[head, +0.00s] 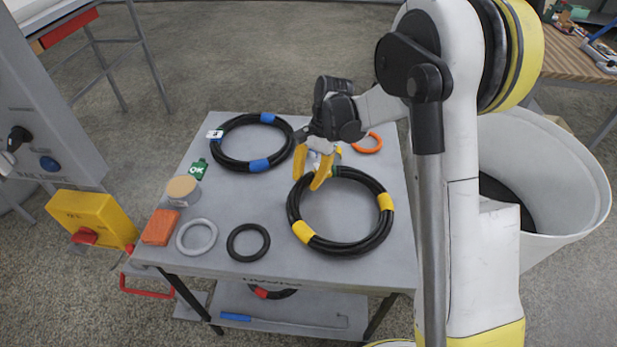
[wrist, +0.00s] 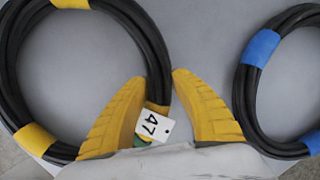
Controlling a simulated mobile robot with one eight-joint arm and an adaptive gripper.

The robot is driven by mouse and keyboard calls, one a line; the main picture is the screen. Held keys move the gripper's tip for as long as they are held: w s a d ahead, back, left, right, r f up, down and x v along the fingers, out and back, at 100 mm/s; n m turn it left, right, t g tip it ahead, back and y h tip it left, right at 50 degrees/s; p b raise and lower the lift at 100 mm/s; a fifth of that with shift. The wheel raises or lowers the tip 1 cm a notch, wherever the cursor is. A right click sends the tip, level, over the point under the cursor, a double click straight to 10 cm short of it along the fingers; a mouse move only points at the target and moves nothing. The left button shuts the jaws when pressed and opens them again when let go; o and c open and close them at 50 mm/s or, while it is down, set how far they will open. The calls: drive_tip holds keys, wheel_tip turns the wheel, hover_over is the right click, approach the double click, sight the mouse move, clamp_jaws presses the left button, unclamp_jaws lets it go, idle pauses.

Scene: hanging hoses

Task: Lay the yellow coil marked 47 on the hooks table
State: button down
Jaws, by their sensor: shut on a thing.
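The yellow coil (head: 345,248), a black hose ring with yellow bands, is at the right part of the grey table (head: 225,262) in the head view. In the wrist view the coil (wrist: 155,55) fills the left side, and its white tag (wrist: 154,125) reads 47. My gripper (head: 309,174) is at the coil's far left side. In the wrist view my gripper (wrist: 158,82) has its yellow fingers on either side of the hose, shut on it by the tag. The coil looks flat, at or close above the tabletop; I cannot tell whether it touches.
A blue-banded coil (head: 228,161) lies at the table's back left. A green OK card (head: 197,169), a jar (head: 182,192), an orange block (head: 160,227), a grey ring (head: 181,238) and a black ring (head: 231,247) lie left and front. An orange ring (head: 375,146) is behind.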

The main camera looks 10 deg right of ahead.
drive_tip(key=shift+f, duration=0.35)
drive_tip(key=c, duration=1)
unclamp_jaws()
drive_tip(key=v, duration=1.1)
drive_tip(key=shift+w+r, duration=0.3)
drive_tip(key=shift+r, duration=0.1)
wheel_tip(320, 180, up, 7)
drive_tip(key=p, duration=0.5)
drive_tip(key=shift+d+r, duration=0.1)
